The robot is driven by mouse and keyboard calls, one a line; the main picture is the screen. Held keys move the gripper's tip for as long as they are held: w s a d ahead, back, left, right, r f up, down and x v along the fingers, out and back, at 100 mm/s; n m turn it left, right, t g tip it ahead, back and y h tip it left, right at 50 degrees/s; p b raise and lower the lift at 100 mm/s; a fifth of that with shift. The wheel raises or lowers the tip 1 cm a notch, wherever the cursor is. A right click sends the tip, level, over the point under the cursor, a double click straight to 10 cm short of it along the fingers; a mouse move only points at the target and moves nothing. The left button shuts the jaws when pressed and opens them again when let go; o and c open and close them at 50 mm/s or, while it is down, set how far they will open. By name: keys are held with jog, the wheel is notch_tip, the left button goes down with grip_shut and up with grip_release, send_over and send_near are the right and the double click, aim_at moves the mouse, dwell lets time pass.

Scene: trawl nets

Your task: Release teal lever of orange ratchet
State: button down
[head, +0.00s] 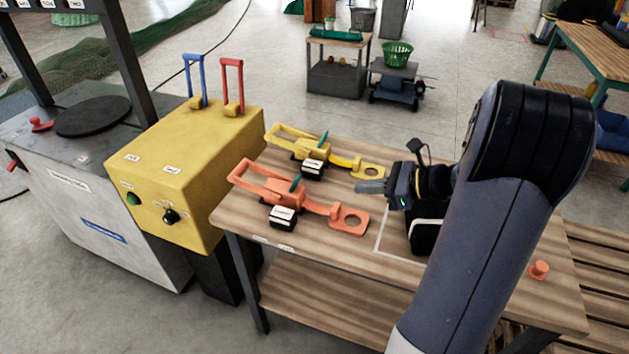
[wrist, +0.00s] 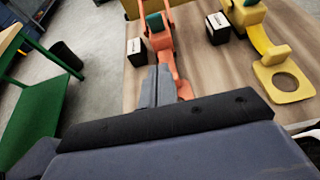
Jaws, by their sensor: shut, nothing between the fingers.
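The orange ratchet (head: 287,193) lies on the wooden table, its strap end with a ring toward the front right. Its teal lever (head: 297,182) stands up from the body; it also shows at the top of the wrist view (wrist: 155,22). My gripper (head: 358,187) is shut and empty, right of the orange ratchet and above the table, apart from the lever. In the wrist view its closed fingers (wrist: 158,78) point toward the orange body (wrist: 175,60) and hide part of it.
A yellow ratchet (head: 315,150) with its own teal lever lies just behind the orange one. Small white-labelled black blocks (head: 283,217) sit by each. A yellow control box (head: 190,160) with blue and red handles stands left. An orange knob (head: 539,269) is at right.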

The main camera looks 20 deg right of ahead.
aim_at(295, 183)
jog(key=shift+a, duration=0.1)
jog(key=x, duration=1)
jog(key=shift+w+a, duration=0.15)
jog(key=shift+a, duration=0.05)
jog(key=shift+w+a+r, duration=0.4)
jog(key=shift+w+a, duration=0.1)
jog(key=shift+a, duration=0.1)
jog(key=shift+w+a+r, duration=0.4)
jog(key=shift+w+a, duration=0.1)
jog(key=shift+a, duration=0.15)
jog(key=shift+r, duration=0.1)
